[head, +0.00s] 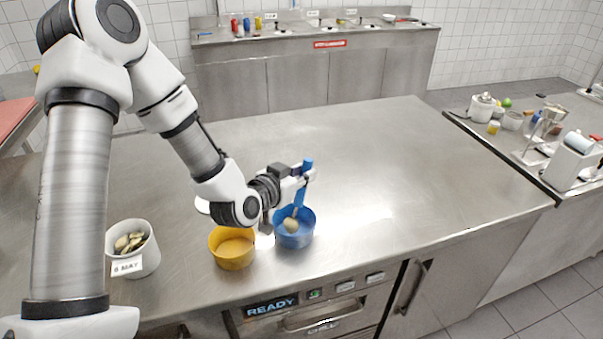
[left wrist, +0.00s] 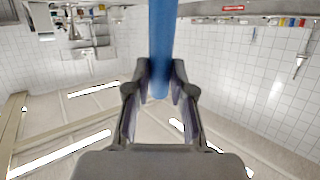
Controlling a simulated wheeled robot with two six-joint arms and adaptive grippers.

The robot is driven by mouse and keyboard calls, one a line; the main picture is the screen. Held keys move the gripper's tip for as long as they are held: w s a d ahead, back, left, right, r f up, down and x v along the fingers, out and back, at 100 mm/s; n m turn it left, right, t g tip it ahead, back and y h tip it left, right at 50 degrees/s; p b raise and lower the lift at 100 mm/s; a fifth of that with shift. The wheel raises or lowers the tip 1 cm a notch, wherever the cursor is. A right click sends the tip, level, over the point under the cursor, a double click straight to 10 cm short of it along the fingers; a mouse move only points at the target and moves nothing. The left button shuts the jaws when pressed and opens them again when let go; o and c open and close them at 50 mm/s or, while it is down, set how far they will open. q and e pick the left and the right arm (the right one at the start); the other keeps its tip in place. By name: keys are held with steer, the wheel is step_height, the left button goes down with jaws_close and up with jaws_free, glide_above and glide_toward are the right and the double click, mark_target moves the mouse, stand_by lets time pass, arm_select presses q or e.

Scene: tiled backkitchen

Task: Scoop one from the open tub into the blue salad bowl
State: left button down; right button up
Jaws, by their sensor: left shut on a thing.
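My left gripper (head: 304,176) is shut on the blue handle of a scoop (head: 308,164), held upright above the blue salad bowl (head: 279,237). The handle also shows between the fingers (left wrist: 160,82) in the left wrist view (left wrist: 162,40). The scoop's low end is a beige, rounded shape inside or just over the blue bowl; I cannot tell whether it is loaded or touches the bowl. The open white tub (head: 148,262), labelled "8 MAY", stands at the left with several pale and dark pieces in it. My right gripper is not in view.
A yellow bowl (head: 232,262) stands close to the left of the blue bowl. The steel counter (head: 400,170) is clear to the right and behind. A cluttered side counter is at the far right.

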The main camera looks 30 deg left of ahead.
arm_select(q)
steer(key=shift+f+b, duration=0.9)
steer(key=shift+f, duration=0.2)
stand_by(1.4)
step_height(320, 180, up, 12)
steer(key=p, duration=0.9)
steer(key=shift+f+p, duration=0.2)
steer(key=shift+p, duration=0.15)
